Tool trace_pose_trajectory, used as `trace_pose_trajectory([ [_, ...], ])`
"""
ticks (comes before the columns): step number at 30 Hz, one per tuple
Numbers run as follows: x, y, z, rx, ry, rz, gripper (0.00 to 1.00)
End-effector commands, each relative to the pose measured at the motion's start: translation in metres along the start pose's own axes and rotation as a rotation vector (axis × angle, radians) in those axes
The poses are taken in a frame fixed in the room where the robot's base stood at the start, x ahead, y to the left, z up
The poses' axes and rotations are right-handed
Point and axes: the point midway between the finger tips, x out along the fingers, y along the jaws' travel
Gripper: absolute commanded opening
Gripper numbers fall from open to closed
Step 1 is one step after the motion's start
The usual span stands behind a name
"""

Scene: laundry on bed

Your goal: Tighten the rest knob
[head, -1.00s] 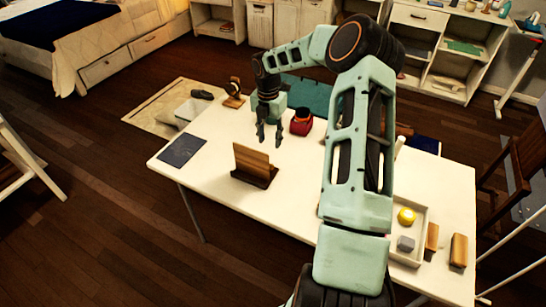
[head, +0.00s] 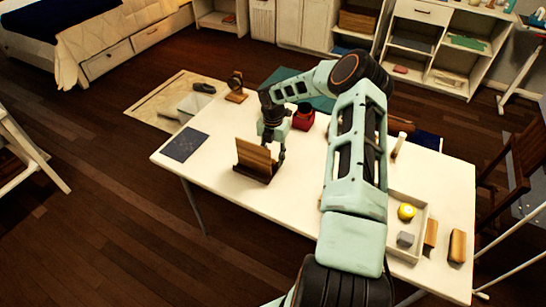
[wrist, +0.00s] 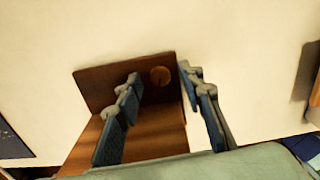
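The rest is a wooden stand with an upright light-brown panel (head: 252,154) and a dark brown base, on the white table. In the wrist view its dark base (wrist: 103,84) lies flat on the table, and the panel (wrist: 150,136) rises toward the camera. A small round orange-brown knob (wrist: 160,76) sits on the base. My gripper (wrist: 160,74) is open, with one finger on each side of the knob in that picture. I cannot tell whether either finger touches it. In the head view my gripper (head: 276,155) is at the panel's right edge, and the knob cannot be made out.
A dark flat pad (head: 185,145) lies left of the rest. A red container (head: 303,118) and a small wooden stand (head: 237,92) are behind. A white tray (head: 393,246) with a yellow round thing (head: 406,212) is at right. The table in front of the rest is clear.

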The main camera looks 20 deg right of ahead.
Motion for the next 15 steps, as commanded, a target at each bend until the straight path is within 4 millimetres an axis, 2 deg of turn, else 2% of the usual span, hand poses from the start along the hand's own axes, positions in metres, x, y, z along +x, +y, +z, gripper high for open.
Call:
trace_pose_trajectory([
  [7, 0.0004, -0.0001, 0.0002, 0.0, 0.0, 0.0, 0.34],
  [15, 0.0002, -0.0001, 0.0002, 0.0, 0.0, 0.0, 0.05],
])
